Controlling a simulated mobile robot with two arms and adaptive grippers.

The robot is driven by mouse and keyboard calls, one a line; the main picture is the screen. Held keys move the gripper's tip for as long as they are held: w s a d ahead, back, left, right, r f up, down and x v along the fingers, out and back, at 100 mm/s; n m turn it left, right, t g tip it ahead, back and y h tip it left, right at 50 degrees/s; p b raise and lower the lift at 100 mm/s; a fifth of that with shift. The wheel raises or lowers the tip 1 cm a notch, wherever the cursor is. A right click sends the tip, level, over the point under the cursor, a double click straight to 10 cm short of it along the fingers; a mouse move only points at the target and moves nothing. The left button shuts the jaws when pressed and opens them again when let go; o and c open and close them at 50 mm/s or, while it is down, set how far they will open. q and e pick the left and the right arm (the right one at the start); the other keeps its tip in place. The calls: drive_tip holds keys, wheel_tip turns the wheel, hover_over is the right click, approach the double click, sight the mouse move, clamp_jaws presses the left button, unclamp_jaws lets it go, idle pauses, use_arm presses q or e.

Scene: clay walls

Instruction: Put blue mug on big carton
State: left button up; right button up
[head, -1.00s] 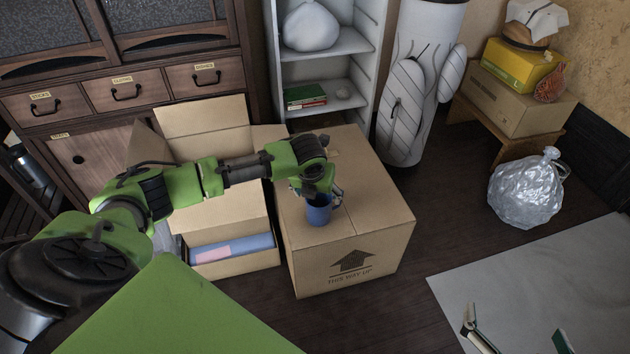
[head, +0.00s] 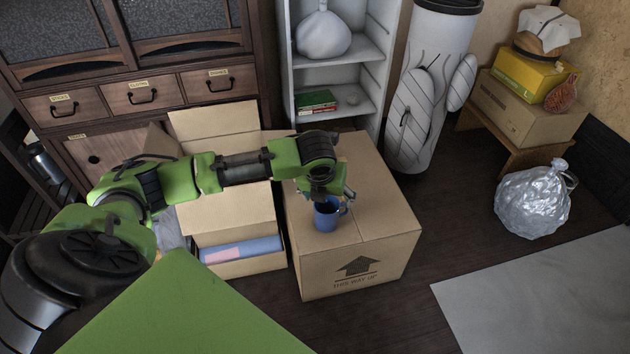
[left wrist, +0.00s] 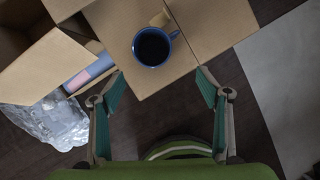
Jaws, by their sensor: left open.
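The blue mug (head: 326,217) stands upright on top of the big carton (head: 385,222), near the middle of its top. The carton has an arrow and "THIS WAY UP" on its front. My left gripper (head: 332,193) is just above and behind the mug in the head view, partly hiding its rim. In the left wrist view the mug (left wrist: 152,46) shows from above with a dark inside, its handle to the upper right. The two teal fingers of my left gripper (left wrist: 160,88) are spread wide, and the mug lies beyond their tips, not between them. My right gripper is not in view.
An open carton (head: 235,210) with a blue item inside stands left of the big carton. A white shelf (head: 345,90) and a tall white bin (head: 425,100) stand behind. Dark floor is free right of the carton.

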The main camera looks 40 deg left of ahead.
use_arm(q)
drive_tip(key=s+d+f+n+h, duration=0.2)
drive_tip(key=s+d+n, duration=0.5)
drive_tip(key=d, duration=0.2)
drive_tip(key=s+d+f+n+h, duration=0.25)
drive_tip(key=s+d+n, duration=0.35)
drive_tip(key=d, duration=0.3)
drive_tip(key=s+a+n+y, duration=0.3)
drive_tip(key=s+a+n, duration=0.3)
drive_tip(key=s+n, duration=0.6)
drive_tip(key=n, duration=0.4)
drive_tip(key=shift+s+f, duration=0.15)
drive_tip(key=shift+s, duration=0.1)
drive_tip(key=shift+a, duration=0.1)
